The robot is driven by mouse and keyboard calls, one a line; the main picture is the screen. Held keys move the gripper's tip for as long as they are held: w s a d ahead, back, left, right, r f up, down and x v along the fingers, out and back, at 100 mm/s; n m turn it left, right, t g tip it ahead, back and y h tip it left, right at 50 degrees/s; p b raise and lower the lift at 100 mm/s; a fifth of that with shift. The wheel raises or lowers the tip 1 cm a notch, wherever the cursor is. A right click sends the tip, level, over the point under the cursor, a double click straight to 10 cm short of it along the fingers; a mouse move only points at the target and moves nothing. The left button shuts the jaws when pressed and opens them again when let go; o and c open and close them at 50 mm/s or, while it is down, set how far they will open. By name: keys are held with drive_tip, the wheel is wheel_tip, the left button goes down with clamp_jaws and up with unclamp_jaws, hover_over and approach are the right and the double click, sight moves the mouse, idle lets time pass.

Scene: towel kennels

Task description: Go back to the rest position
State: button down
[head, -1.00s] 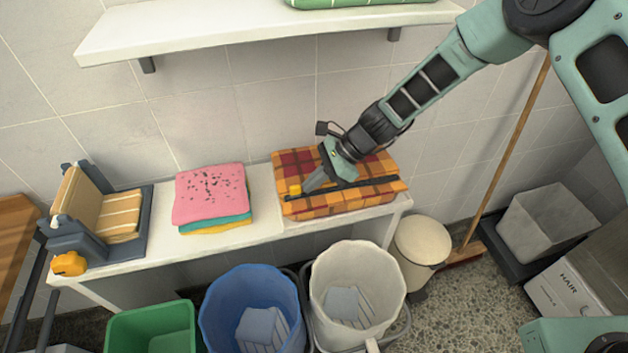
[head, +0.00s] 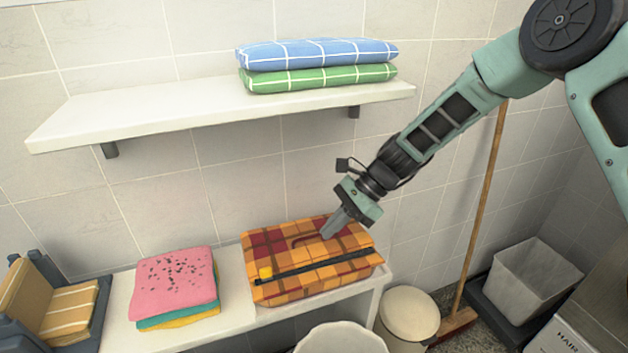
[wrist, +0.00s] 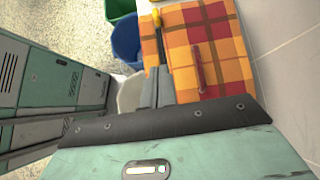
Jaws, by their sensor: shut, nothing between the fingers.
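My gripper (head: 328,235) is shut and empty, just above the right part of the plaid case in the head view. The orange and red plaid case (head: 278,250) lies on the low white bench, with a dark strap, a yellow tag and a red handle on it. In the wrist view, my shut fingers (wrist: 158,75) point toward the case (wrist: 222,62), beside the dark strap. Whether the fingertips touch the case I cannot tell.
A wall shelf (head: 180,118) holds blue and green folded towels (head: 318,53). Pink, teal and yellow towels (head: 175,285) and a striped towel in a grey holder (head: 95,325) share the bench. A broom (head: 490,185), a cream bin (head: 408,318) and a grey bin (head: 533,275) stand right.

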drive_tip(key=s+d+r+n+h, duration=0.1)
drive_tip(key=s+r+n+h, duration=0.1)
drive_tip(key=s+r+n, duration=0.4)
drive_tip(key=s+d+r+n+h, duration=0.15)
drive_tip(key=s+n, duration=0.25)
drive_tip(key=s, duration=0.4)
drive_tip(key=s+r+n+h, duration=0.3)
drive_tip(key=s+r+n, duration=0.15)
drive_tip(key=s, duration=0.25)
drive_tip(key=s+d+n+t+h, duration=0.1)
drive_tip(key=s+d+n+t, duration=0.1)
drive_tip(key=s+d+n, duration=0.3)
drive_tip(key=s+n, duration=0.2)
drive_tip(key=s, duration=0.1)
drive_tip(key=shift+d+r+n+t, duration=0.35)
drive_tip(key=shift+r+t, duration=0.05)
drive_tip(key=shift+h, duration=0.25)
